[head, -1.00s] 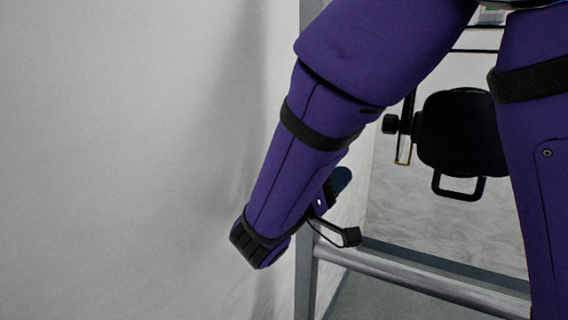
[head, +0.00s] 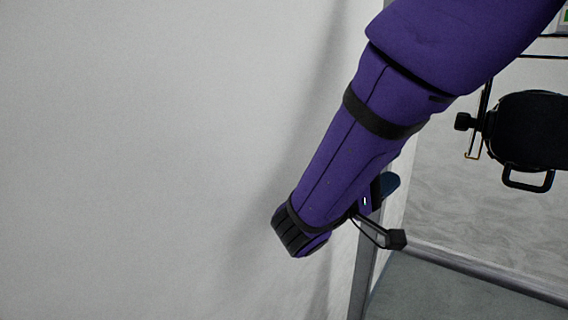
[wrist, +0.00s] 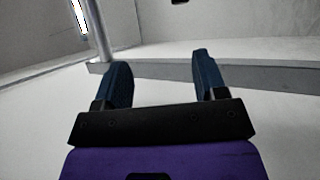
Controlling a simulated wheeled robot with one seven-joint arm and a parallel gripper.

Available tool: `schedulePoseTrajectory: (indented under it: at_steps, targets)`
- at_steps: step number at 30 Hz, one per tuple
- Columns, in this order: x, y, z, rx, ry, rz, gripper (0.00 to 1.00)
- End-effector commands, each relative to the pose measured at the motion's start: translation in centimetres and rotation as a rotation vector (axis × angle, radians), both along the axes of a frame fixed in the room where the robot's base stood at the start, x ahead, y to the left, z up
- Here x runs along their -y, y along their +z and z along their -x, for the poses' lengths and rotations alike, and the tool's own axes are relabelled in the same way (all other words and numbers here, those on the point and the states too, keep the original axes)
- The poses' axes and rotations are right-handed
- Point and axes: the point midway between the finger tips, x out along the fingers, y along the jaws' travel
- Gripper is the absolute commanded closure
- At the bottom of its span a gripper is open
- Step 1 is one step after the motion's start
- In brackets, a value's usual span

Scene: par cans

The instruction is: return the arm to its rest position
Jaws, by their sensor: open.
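My gripper (wrist: 160,85) shows in the wrist view with its two dark blue fingers spread wide apart and nothing between them. In the head view my purple arm reaches down from the upper right. A dark blue finger of my gripper (head: 389,184) shows just behind the arm's lower end there, and the rest of the gripper is hidden.
A black par can (head: 535,130) with a handle hangs at the right, apart from my arm. A grey metal post (head: 366,270) stands just behind my arm's lower end. A pale wall or sheet (head: 150,160) fills the left.

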Motion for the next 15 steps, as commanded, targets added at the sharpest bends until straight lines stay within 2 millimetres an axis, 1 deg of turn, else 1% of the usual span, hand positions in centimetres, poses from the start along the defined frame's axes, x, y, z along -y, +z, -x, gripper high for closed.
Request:
schedulePoseTrajectory:
  at_steps: [8,11,15]
  targets:
    - [4.7,-0.5,0.7,-0.129,-0.136,-0.15,0.35]
    - [6.8,-0.9,1.3,-0.192,-0.196,-0.233,0.35]
    - [10.4,-1.7,2.9,-0.301,-0.291,-0.395,0.35]
